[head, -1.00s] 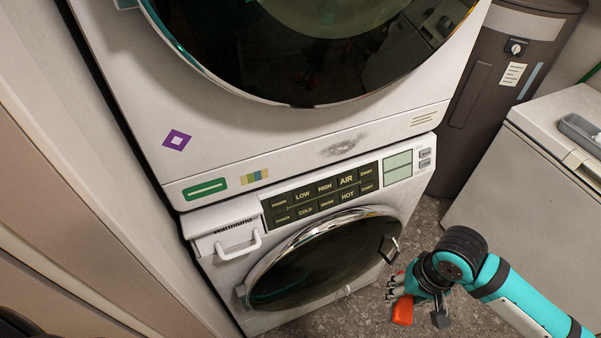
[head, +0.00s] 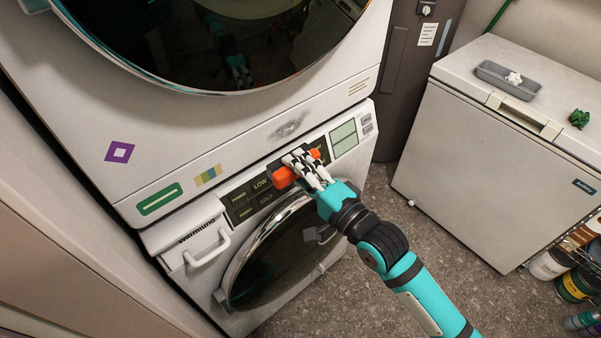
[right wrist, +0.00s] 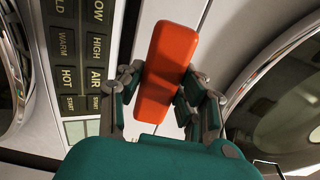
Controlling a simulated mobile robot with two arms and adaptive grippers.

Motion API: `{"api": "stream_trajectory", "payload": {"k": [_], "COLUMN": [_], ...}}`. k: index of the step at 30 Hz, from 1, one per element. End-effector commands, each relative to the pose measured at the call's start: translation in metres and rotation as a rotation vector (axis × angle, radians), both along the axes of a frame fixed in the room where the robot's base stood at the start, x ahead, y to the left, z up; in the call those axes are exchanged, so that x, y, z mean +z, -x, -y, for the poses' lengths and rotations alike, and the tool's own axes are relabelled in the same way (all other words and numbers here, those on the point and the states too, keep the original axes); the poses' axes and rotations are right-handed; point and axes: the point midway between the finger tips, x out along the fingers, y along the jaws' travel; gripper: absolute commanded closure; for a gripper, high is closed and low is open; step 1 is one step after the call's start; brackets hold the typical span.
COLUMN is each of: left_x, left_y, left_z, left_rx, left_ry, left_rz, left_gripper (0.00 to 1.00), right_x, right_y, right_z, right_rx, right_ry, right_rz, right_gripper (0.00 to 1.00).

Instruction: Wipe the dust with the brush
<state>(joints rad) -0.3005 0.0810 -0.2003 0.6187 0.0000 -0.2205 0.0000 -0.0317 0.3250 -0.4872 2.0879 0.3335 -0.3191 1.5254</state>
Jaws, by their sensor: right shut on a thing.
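My right gripper (head: 304,171) is shut on an orange brush (head: 284,178) in front of the lower washer's control panel. In the right wrist view the brush (right wrist: 168,67) sits between the fingers of the gripper (right wrist: 166,95); its bristles cannot be made out. A grey dust smudge (head: 288,126) marks the lower front of the upper machine (head: 220,118), above and slightly left of the gripper. The brush appears apart from the smudge. My left gripper does not show.
The lower washer (head: 182,240) has a drawer handle (head: 208,248) and a round door (head: 262,262) below the gripper. A white chest freezer (head: 480,140) stands at the right, with a grey tray (head: 508,78) on top. Cans (head: 552,264) stand at the lower right. Floor between is clear.

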Motion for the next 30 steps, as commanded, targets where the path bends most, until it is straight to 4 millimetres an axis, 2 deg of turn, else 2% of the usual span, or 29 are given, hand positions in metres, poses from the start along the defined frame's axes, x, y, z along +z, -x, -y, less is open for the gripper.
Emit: {"api": "stream_trajectory", "payload": {"k": [13, 30], "left_x": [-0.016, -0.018], "left_y": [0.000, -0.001], "left_z": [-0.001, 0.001], "left_rx": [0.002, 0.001], "left_ry": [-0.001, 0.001], "left_rz": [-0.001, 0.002], "left_gripper": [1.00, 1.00], "right_x": [-0.001, 0.000], "right_y": [-0.035, -0.040], "right_z": [-0.026, -0.030], "right_rx": [0.003, 0.003], "right_ry": [0.002, 0.002], "right_rz": [0.001, -0.001], "right_gripper": [0.91, 0.91]}}
